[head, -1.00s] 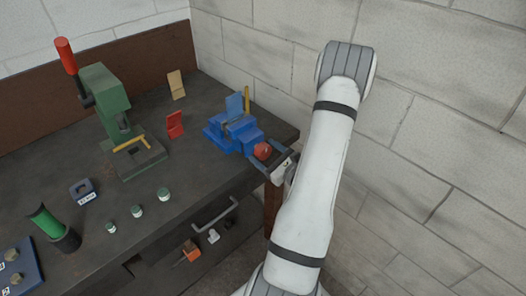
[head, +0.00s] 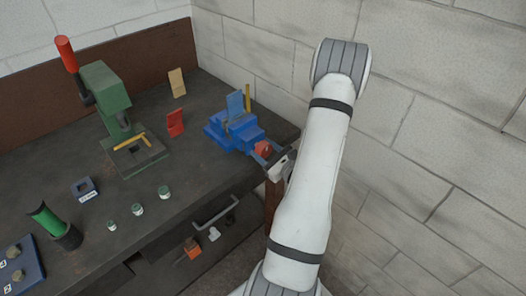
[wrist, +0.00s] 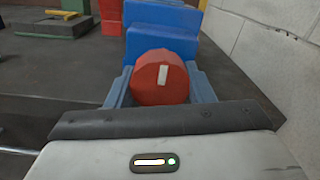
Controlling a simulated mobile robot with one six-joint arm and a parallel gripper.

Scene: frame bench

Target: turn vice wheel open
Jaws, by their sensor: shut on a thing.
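The blue vice (head: 232,130) stands near the right end of the dark bench, with a blue plate held upright in its jaws. Its red wheel (head: 263,149) faces the bench's front right edge. In the wrist view the round red wheel (wrist: 160,78) shows a white mark that is close to vertical, leaning slightly. My gripper (head: 269,153) is at the wheel, and in the wrist view its two fingers (wrist: 160,92) are shut on the wheel from left and right. The blue vice body (wrist: 160,35) is directly behind the wheel.
A green press (head: 105,95) with a red handle stands at the back left. A red bracket (head: 176,123) and a tan bracket (head: 177,82) stand left of the vice. A brick wall (head: 430,110) is close on the right. Several small jars stand along the front.

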